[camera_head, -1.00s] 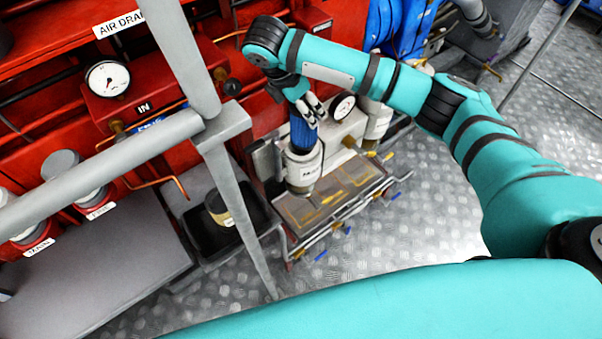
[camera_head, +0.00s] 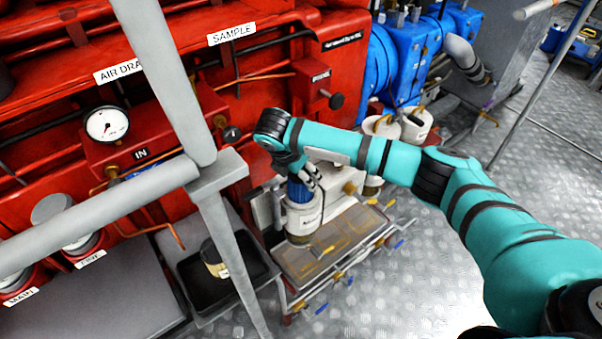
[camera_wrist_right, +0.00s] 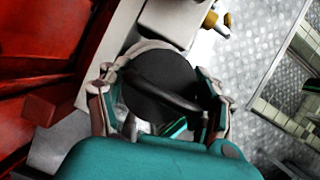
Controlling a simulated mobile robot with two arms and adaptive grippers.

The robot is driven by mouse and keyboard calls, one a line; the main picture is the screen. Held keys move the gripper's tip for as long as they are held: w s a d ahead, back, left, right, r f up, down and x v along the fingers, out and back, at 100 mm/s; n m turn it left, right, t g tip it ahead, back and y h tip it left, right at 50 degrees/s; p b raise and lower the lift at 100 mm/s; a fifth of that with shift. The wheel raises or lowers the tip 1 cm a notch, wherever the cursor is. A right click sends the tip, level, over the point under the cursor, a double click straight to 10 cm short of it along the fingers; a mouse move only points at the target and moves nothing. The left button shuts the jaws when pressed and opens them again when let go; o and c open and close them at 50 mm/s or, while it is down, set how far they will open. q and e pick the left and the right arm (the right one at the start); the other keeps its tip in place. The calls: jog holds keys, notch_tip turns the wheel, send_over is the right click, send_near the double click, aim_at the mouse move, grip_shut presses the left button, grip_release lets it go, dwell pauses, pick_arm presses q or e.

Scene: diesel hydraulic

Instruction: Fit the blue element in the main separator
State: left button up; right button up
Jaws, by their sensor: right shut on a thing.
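The blue element (camera_head: 298,192) is ribbed and upright, with only a short part showing above the white main separator housing (camera_head: 304,214). It appears to be partly inside the housing mouth. My right gripper (camera_head: 308,178) is shut on the element from above. In the right wrist view the fingers of my right gripper (camera_wrist_right: 160,98) lie on both sides of a round dark end cap (camera_wrist_right: 158,80), with the pale housing rim behind it. The element's lower part is hidden, so how deep it sits cannot be seen. My left gripper is not in view.
The housing stands on a drip tray (camera_head: 330,250) with taps along its front. A black bin (camera_head: 205,285) holding a can (camera_head: 213,260) is to the left. Grey railing (camera_head: 168,85) crosses the left side. A red engine (camera_head: 270,70) rises behind. The metal floor is clear at right.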

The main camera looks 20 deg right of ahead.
jog(key=o, duration=1.7)
jog(key=shift+r, duration=0.1)
jog(key=v, duration=1.2)
jog(key=shift+p, duration=0.35)
jog(key=shift+w, duration=0.1)
